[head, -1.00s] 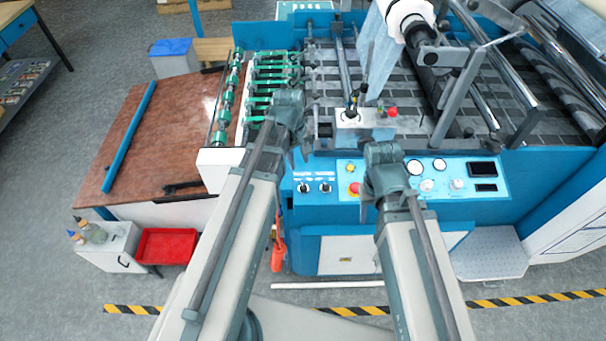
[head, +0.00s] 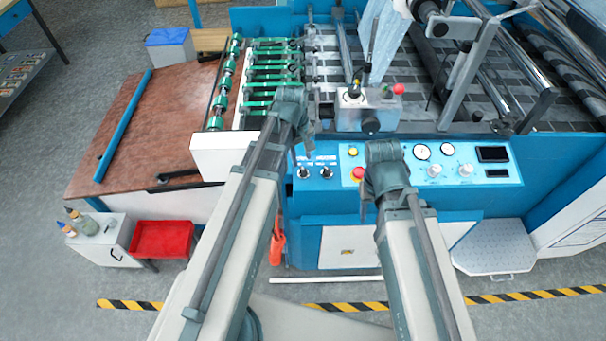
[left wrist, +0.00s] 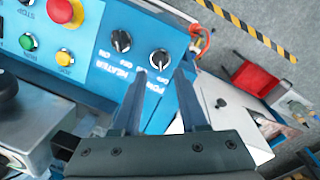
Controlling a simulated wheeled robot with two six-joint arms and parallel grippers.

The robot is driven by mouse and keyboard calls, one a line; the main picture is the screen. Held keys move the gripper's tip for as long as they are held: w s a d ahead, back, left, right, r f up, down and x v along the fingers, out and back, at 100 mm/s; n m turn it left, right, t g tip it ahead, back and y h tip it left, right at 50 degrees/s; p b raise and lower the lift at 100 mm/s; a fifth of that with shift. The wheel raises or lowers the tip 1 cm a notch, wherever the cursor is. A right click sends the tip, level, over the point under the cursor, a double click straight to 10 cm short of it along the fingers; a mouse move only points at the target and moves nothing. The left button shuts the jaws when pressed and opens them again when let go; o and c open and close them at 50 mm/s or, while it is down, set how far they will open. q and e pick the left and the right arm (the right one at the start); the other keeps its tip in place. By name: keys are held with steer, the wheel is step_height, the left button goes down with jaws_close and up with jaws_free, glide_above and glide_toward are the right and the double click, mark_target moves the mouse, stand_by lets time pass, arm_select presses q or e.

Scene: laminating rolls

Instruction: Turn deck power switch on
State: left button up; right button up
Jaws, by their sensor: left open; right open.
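The blue control panel has two black rotary knobs side by side. In the left wrist view the one labelled POWER, its label partly hidden by a finger, is the power switch (left wrist: 160,59); the knob labelled HEATER (left wrist: 121,41) is beside it. In the head view the power switch (head: 304,173) is the left knob of the pair. My left gripper (left wrist: 160,76) is open and empty, its fingertips close to the power switch, one on each side in the picture. I cannot tell which way the switch points. My right gripper (head: 364,208) is open and empty in front of the panel.
A red emergency button (head: 358,174) and a yellow button (head: 353,152) are right of the knobs. A grey box (head: 350,117) with a red button juts out above the panel. A brown table (head: 140,130) and a red tray (head: 162,239) are on the left.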

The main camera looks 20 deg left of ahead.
mark_target(303, 170)
arm_select(q)
steer(key=f+b, duration=0.1)
steer(key=f, duration=0.1)
steer(key=f+b, duration=0.4)
steer(key=shift+w+d, duration=0.25)
steer(key=shift+s, duration=0.1)
jaws_close()
